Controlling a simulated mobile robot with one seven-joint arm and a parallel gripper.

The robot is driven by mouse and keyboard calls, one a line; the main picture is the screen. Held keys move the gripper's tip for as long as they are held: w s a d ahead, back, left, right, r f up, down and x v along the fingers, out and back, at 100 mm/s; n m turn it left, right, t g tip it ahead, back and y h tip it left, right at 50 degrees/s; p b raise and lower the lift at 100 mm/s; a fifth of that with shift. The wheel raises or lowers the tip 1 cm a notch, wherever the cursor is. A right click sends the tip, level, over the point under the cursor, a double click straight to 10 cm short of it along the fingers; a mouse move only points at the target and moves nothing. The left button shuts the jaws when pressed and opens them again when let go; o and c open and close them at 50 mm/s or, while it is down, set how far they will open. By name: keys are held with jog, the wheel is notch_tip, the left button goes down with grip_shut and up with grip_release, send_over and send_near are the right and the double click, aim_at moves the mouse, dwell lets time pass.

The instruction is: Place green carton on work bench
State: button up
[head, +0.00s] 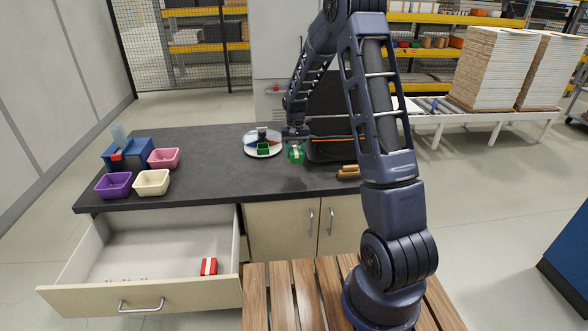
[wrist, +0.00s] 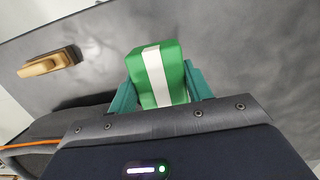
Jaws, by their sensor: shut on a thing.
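The green carton (wrist: 160,75) has a white stripe and sits between the teal fingers of my gripper (wrist: 158,90) in the wrist view. My gripper is shut on it. In the head view the carton (head: 296,154) hangs under my gripper (head: 296,147), over the dark top of the work bench (head: 215,180). It is just left of a black case. I cannot tell exactly how high above the bench it is. The dark bench top (wrist: 245,60) also fills much of the wrist view.
The black case (head: 328,150) and wooden pieces (head: 348,173) are to the right. Bins (head: 152,182) stand far left. An open drawer (head: 150,255) holds a red box (head: 209,266).

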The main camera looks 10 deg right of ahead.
aim_at(295, 148)
jog(key=shift+f, duration=4.35)
jog(key=shift+f, duration=0.1)
jog(key=o, duration=1)
jog(key=r, duration=0.4)
jog(key=w+r, duration=0.1)
jog(key=r, duration=0.7)
jog(key=shift+w+r, duration=0.15)
jog(key=shift+w, duration=0.05)
jog(key=s+d+r+t, duration=0.1)
jog(key=s+d+r, duration=0.3)
jog(key=s+r, duration=0.5)
jog(key=s+d+r+t, duration=0.2)
jog(key=s+d+r, duration=0.4)
jog(key=r, duration=0.5)
jog(key=s+d+r+t, duration=0.1)
jog(key=s, duration=0.7)
jog(key=s+d+r+t, duration=0.1)
jog(key=s+d, duration=0.1)
jog(key=s, duration=0.6)
jog(key=s+d+r+t, duration=0.1)
jog(key=s+r, duration=0.1)
jog(key=s, duration=0.6)
jog(key=shift+s+d, duration=0.25)
